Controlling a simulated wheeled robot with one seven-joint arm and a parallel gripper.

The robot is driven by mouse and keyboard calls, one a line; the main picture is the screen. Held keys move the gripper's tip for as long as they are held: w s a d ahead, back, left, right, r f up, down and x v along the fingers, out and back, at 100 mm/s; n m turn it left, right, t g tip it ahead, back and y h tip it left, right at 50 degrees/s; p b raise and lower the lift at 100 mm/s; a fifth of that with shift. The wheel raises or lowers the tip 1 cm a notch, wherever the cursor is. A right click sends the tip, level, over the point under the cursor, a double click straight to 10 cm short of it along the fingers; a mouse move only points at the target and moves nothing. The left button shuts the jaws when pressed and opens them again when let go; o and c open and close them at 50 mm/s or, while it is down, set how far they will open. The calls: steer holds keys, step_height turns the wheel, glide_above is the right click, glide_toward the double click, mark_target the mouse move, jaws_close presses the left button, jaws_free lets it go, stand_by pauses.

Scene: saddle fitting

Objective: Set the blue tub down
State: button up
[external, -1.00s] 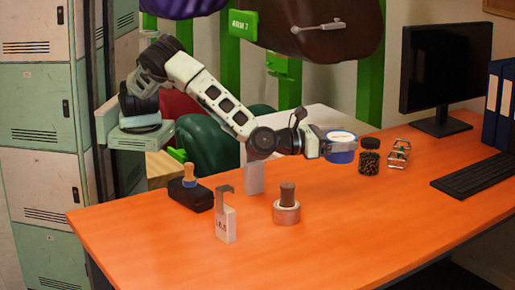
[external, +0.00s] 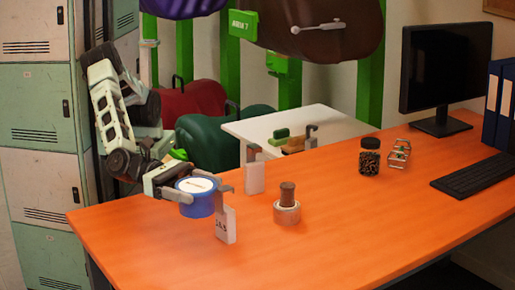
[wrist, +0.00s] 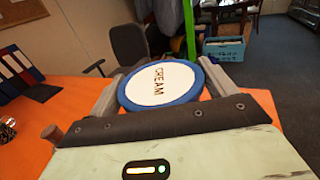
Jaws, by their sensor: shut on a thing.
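The blue tub (external: 197,204) has a white lid and is at the left end of the orange table (external: 330,225) in the external view. My gripper (external: 204,190) is shut on it, with a finger on each side. The tub looks upright; I cannot tell whether its base touches the table or hangs a little above it.
A white card holder (external: 226,226) stands close right of the tub. A brown-topped roll (external: 287,205), another white holder (external: 255,178) and a dark jar (external: 369,160) stand farther off. The front middle of the table is clear. A white side table (external: 310,122) is behind.

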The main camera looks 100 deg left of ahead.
steer(key=shift+s+d+r, duration=0.1)
steer(key=shift+s+d, duration=0.45)
steer(key=shift+s, duration=0.3)
steer(key=shift+f+b, duration=0.6)
steer(key=shift+f, duration=6.9)
steer(key=shift+f, duration=0.2)
steer(key=o, duration=1.1)
steer(key=shift+c, duration=0.2)
steer(key=shift+r, duration=0.1)
steer(key=shift+s+r+h, duration=0.1)
steer(key=shift+s+h, duration=0.05)
steer(key=shift+h, duration=0.15)
steer(key=v, duration=1.1)
steer(key=shift+s+a+p, duration=0.2)
steer(key=shift+s+p, duration=0.1)
steer(key=shift+p, duration=0.1)
